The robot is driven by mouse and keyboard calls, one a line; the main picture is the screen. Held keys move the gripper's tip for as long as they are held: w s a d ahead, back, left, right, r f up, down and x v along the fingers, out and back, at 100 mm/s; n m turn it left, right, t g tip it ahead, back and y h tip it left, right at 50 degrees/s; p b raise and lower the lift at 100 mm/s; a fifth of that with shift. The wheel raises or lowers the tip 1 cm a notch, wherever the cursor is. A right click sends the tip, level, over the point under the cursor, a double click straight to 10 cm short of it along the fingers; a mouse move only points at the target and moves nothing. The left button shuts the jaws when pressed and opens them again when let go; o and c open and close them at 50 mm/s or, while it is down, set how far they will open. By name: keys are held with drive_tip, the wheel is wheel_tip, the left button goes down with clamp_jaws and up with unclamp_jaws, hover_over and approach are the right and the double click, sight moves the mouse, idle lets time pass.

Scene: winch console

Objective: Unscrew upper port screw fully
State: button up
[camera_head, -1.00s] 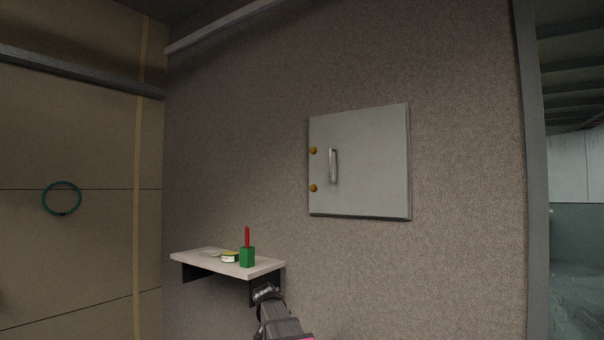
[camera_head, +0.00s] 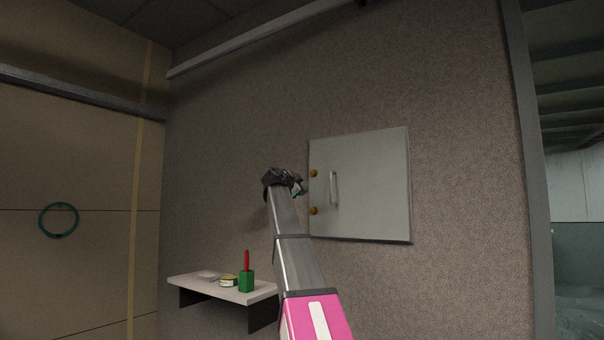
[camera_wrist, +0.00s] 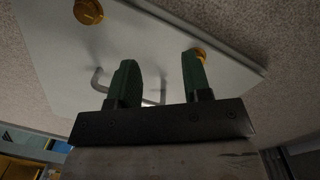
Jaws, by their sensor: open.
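The upper port screw (camera_head: 313,173) is an orange-brown round knob near the left edge of a grey square panel (camera_head: 375,185). The lower screw (camera_head: 313,211) sits below it. In the wrist view, the upper screw (camera_wrist: 199,52) appears to be the one on the right, partly behind the right fingertip, and the other screw (camera_wrist: 88,11) is at top left. My gripper (camera_head: 298,189) is just left of the panel, near screw height. In the wrist view its dark green fingers (camera_wrist: 160,66) are apart with nothing held between them. I see no contact with either screw.
A metal handle (camera_head: 334,189) stands out from the panel right of the screws. A small shelf (camera_head: 205,288) at lower left holds a green block (camera_head: 246,281) with a red upright piece, and a small round tin (camera_head: 228,281). A teal ring (camera_head: 58,220) hangs on the left wall.

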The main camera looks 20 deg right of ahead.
drive_tip(key=m+h, duration=0.1)
approach(312, 173)
drive_tip(key=x, duration=0.2)
drive_tip(key=shift+x, duration=3.45)
drive_tip(key=shift+s, duration=0.1)
drive_tip(key=c, duration=0.8)
